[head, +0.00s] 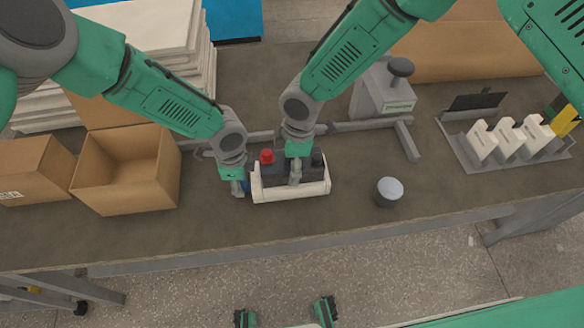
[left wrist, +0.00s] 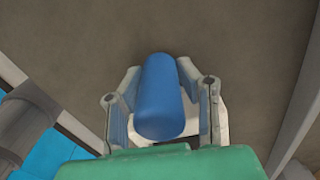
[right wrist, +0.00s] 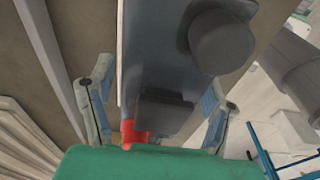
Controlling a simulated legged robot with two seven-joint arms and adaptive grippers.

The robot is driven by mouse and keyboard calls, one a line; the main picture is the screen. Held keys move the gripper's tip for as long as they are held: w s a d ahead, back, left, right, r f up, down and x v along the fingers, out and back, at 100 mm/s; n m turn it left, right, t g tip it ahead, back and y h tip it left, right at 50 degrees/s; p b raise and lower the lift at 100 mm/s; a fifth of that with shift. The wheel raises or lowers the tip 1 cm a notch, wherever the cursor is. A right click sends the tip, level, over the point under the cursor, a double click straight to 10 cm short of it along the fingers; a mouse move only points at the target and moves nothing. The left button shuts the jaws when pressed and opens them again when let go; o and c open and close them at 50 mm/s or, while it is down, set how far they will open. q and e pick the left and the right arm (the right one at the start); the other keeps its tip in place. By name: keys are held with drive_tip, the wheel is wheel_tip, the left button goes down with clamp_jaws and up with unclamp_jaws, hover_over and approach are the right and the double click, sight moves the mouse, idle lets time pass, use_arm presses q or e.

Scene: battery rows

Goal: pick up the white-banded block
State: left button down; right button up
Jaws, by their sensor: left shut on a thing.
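The white-banded block (head: 322,187) is a dark block with a pale band round its lower part. A red knob and a black knob stand on its top. It rests on the brown table. My right gripper (head: 296,180) points down over its middle. In the right wrist view its fingers are spread on either side of the dark body (right wrist: 160,60), with no clear grip visible. My left gripper (head: 240,188) is beside the block's left end, shut on a blue cylinder (left wrist: 160,95). The cylinder is mostly hidden in the head view.
An open cardboard box (head: 125,195) and another box (head: 28,170) stand at left, before stacked white sheets (head: 150,40). A grey cylinder (head: 389,192) stands right of the block. A grey labelled stand (head: 383,95) and a rack (head: 462,150) are farther right. The front table strip is clear.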

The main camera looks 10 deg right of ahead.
use_arm(q)
drive_tip(key=shift+d, duration=0.1)
use_arm(e)
drive_tip(key=c, duration=1.3)
drive_tip(key=shift+w+r, duration=0.1)
drive_tip(key=shift+r, duration=0.65)
wheel_tip(320, 180, up, 9)
drive_tip(key=shift+f, duration=0.1)
use_arm(q)
drive_tip(key=c, duration=1.1)
unclamp_jaws()
drive_tip(key=shift+r, duration=0.15)
wheel_tip(320, 180, up, 12)
drive_tip(key=shift+w+f, duration=0.15)
drive_tip(key=shift+f, duration=0.1)
